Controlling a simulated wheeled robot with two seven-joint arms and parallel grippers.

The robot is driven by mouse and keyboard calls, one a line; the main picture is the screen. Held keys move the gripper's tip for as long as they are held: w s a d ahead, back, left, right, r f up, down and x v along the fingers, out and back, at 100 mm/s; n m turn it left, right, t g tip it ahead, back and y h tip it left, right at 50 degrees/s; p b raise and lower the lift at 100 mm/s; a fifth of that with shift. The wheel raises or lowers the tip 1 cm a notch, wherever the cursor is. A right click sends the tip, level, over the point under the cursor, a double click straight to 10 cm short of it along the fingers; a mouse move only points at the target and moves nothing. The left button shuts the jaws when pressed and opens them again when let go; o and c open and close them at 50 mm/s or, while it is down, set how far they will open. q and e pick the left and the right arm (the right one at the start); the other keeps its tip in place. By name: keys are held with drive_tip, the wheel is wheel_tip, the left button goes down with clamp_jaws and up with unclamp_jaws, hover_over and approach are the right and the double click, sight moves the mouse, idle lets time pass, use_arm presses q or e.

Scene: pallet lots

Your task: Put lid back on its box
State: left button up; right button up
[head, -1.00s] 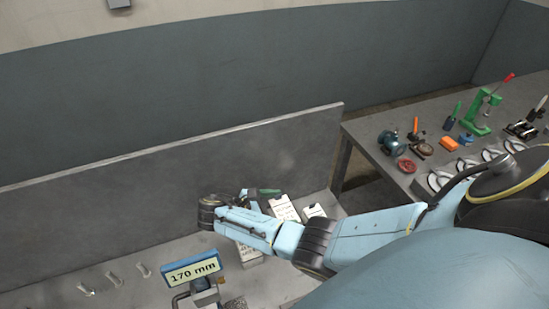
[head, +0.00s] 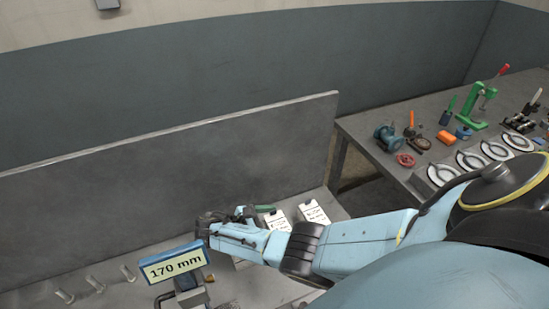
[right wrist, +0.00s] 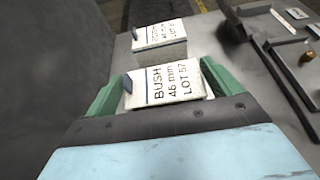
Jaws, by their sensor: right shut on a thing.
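A labelled lid (right wrist: 168,84) is between the green fingers of my right gripper (right wrist: 160,72) in the right wrist view. Its white label reads "BUSH 46 mm LOT 57", and a small dark tab stands at its left edge. The gripper is shut on it. What lies under the lid is hidden. A second labelled box (right wrist: 160,36) with a similar tab stands just beyond. In the head view my right gripper (head: 252,212) is at the bench, left of the white labels, partly hidden by its own wrist. My left gripper is not in view.
A "170 mm" sign (head: 174,264) on a stand is at the front of the bench. A grey panel (head: 170,170) closes the bench's back. The right-hand table (head: 375,160) carries tools, a green press (head: 474,108) and several round gauges.

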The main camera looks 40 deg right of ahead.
drive_tip(key=shift+f, duration=0.2)
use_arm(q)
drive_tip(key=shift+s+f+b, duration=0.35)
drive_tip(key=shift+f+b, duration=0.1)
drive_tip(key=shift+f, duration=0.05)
use_arm(e)
drive_tip(key=shift+f, duration=0.4)
drive_tip(key=o, duration=0.7)
drive_tip(key=shift+r+p, duration=0.4)
drive_tip(key=shift+r, duration=0.15)
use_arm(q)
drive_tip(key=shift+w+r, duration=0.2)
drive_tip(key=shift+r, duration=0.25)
use_arm(e)
drive_tip(key=v, duration=0.7)
drive_tip(key=shift+a+r, duration=0.2)
